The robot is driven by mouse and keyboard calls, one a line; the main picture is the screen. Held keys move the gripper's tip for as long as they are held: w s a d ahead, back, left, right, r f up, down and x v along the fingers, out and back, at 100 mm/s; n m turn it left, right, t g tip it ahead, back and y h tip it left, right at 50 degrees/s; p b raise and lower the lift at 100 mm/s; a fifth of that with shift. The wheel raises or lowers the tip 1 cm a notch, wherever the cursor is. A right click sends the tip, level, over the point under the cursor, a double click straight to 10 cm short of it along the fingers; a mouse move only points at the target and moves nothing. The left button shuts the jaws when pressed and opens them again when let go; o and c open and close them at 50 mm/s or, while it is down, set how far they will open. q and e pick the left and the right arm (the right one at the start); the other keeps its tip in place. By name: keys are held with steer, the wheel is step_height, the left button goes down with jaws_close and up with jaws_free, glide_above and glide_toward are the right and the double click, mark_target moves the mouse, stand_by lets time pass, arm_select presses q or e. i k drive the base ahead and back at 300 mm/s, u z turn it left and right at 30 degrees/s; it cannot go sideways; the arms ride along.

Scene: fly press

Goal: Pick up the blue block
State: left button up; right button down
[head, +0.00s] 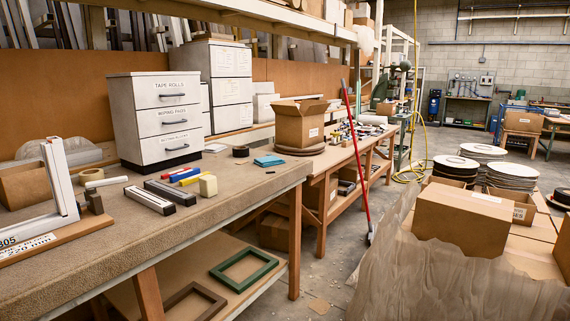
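A small blue block (185,175) lies on the near workbench, in a row of small pieces. A red piece (168,174) is at its left, and a yellow piece (191,181) and a cream block (208,185) are at its right front. Another blue thing, flat and lighter in colour (268,160), lies farther right on the same bench, apart from the row. Neither of my grippers is in view.
The workbench (250,192) has free room at its front right. Dark-and-white bars (150,200), a labelled drawer cabinet (155,120) and a white angled frame (60,180) stand around the row. A red pole (356,160) leans beyond the bench. Boxes (463,216) fill the right.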

mark_target(176, 177)
steer(key=z, duration=0.65)
steer(key=i, duration=1.7)
steer(key=u, duration=0.5)
steer(key=i, duration=1.25)
steer(key=u, duration=1.45)
steer(key=i, duration=0.35)
steer(key=u, duration=0.4)
